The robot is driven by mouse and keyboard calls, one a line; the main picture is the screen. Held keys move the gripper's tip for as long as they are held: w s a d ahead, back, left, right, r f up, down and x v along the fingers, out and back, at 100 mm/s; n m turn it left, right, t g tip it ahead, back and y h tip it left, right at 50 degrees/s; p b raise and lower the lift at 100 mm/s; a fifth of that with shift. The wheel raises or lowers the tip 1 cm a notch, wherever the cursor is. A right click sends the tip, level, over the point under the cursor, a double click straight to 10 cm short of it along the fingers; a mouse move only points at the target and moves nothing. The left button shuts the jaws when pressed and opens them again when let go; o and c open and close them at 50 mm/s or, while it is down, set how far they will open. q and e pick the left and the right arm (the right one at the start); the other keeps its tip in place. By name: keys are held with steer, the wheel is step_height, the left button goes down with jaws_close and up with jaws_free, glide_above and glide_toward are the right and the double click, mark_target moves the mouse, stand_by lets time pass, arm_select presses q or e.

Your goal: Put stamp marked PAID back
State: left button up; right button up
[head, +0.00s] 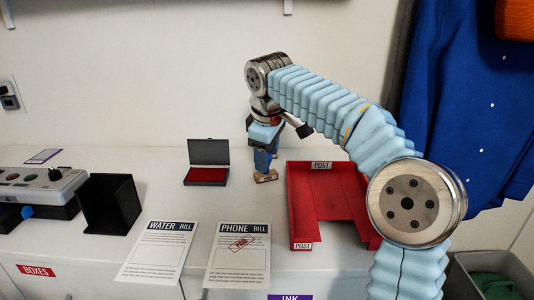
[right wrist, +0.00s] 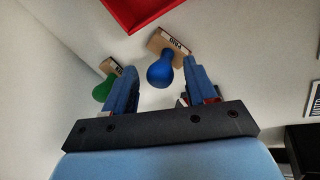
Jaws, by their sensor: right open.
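The stamp with a blue knob handle (right wrist: 161,74) and a wooden base stands in the right wrist view, its label upside down and apparently reading PAID. Its wooden base shows on the white table in the head view (head: 265,177). My right gripper (head: 264,156) is open above the stamp, pointing down. In the right wrist view its fingers (right wrist: 160,84) stand apart on either side of the blue knob; I cannot tell whether they touch it. A second stamp with a green knob (right wrist: 103,89) is beside the left finger. My left gripper is not in view.
An open ink pad (head: 207,175) lies left of the stamp. A red POST tray (head: 302,228) is to the right. A water bill (head: 157,255) and a phone bill (head: 238,262) with a red mark lie in front. A black holder (head: 110,205) stands at left.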

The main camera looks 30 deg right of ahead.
steer(key=shift+r, duration=0.5)
steer(key=p+v, duration=0.2)
steer(key=v, duration=0.9)
steer(key=shift+s+a, duration=0.1)
stand_by(0.5)
